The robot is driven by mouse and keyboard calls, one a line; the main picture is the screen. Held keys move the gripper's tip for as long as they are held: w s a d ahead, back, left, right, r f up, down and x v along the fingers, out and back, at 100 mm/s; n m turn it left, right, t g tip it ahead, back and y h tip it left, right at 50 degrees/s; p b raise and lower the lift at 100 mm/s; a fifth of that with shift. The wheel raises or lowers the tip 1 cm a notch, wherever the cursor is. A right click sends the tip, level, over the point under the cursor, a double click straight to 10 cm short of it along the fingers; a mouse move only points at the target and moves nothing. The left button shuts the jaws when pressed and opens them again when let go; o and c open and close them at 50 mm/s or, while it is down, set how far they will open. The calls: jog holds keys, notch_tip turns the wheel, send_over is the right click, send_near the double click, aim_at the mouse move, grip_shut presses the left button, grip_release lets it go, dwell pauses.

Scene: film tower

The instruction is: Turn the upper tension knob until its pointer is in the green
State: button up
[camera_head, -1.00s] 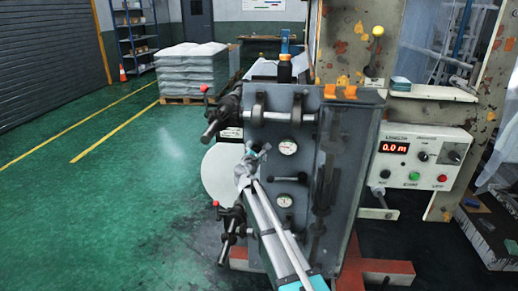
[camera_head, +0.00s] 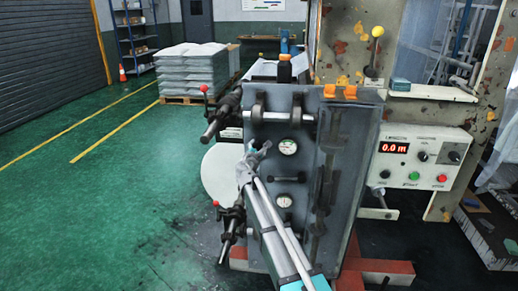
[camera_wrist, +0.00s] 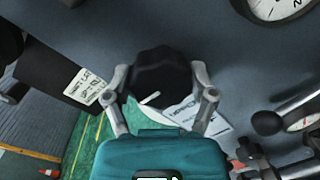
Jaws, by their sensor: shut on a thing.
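The upper tension knob (camera_wrist: 160,75) is a black, lobed knob on the grey machine panel (camera_wrist: 225,50). A short white pointer line shows on its lower edge in the wrist view. My gripper (camera_wrist: 159,82) has a finger on each side of the knob and is shut on it. In the head view my gripper (camera_head: 254,158) is at the panel's left part, left of the upper dial gauge (camera_head: 288,147), and hides the knob. A white printed label (camera_wrist: 185,118) lies partly behind the knob and right finger. I cannot make out a green zone.
A lower gauge (camera_head: 284,200) sits below a small dark handle (camera_head: 288,179). Red-tipped levers (camera_head: 205,88) stick out left of the panel. A control box (camera_head: 420,157) reads 0.0 m at the right. Green floor is open at the left.

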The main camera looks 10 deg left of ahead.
jog(key=shift+d, duration=0.1)
jog(key=shift+m, duration=0.4)
jog(key=m+p, duration=0.1)
jog(key=m, duration=0.4)
jog(key=shift+m+g, duration=0.3)
jog(key=shift+m, duration=0.1)
jog(key=m, duration=0.4)
jog(key=shift+y, duration=0.4)
jog(key=shift+f+m+y, duration=0.15)
jog(key=shift+m+y, duration=0.15)
jog(key=shift+m, duration=1.8)
jog(key=o, duration=1)
jog(key=shift+p, duration=0.3)
